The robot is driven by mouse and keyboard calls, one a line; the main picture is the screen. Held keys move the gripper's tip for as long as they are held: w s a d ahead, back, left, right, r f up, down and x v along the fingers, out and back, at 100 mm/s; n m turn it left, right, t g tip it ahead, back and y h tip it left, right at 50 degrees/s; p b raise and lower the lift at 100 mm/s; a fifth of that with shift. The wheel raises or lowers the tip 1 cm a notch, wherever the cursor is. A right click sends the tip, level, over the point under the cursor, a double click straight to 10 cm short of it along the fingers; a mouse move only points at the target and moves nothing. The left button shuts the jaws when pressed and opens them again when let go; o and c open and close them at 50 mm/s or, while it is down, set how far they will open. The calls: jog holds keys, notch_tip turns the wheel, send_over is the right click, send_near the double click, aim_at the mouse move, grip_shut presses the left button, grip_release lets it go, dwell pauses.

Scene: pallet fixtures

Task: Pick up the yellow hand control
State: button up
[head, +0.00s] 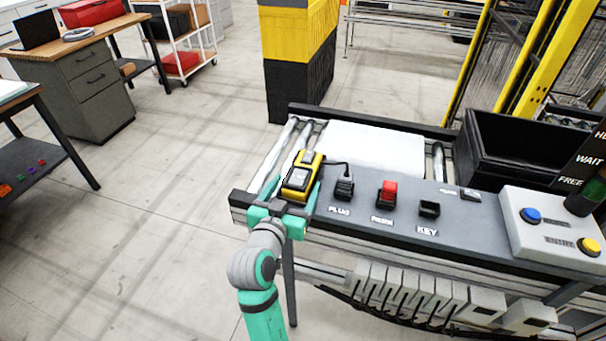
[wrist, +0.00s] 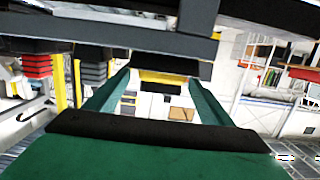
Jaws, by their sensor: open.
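The yellow hand control (head: 302,175), a yellow and black box with a grey top, sits at the left end of the grey panel, with a black cable on its right side. My gripper (head: 294,193) is open at its near end, one teal finger on each side of it. I cannot tell whether the fingers touch it. In the wrist view my two green fingers (wrist: 158,98) are apart. A yellow strip shows between them there, but I cannot tell whether it is the hand control.
A black plug (head: 344,188), a red switch (head: 387,192) and a black key socket (head: 429,209) stand right of the control. A white sheet (head: 375,148) lies behind it on rollers. A black bin (head: 515,150) and button box (head: 555,228) are at right. Open floor lies left.

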aim_at(301, 175)
jog(key=x, duration=0.5)
jog(key=shift+w, duration=0.15)
jog(key=shift+a, duration=0.15)
jog(key=c, duration=1.4)
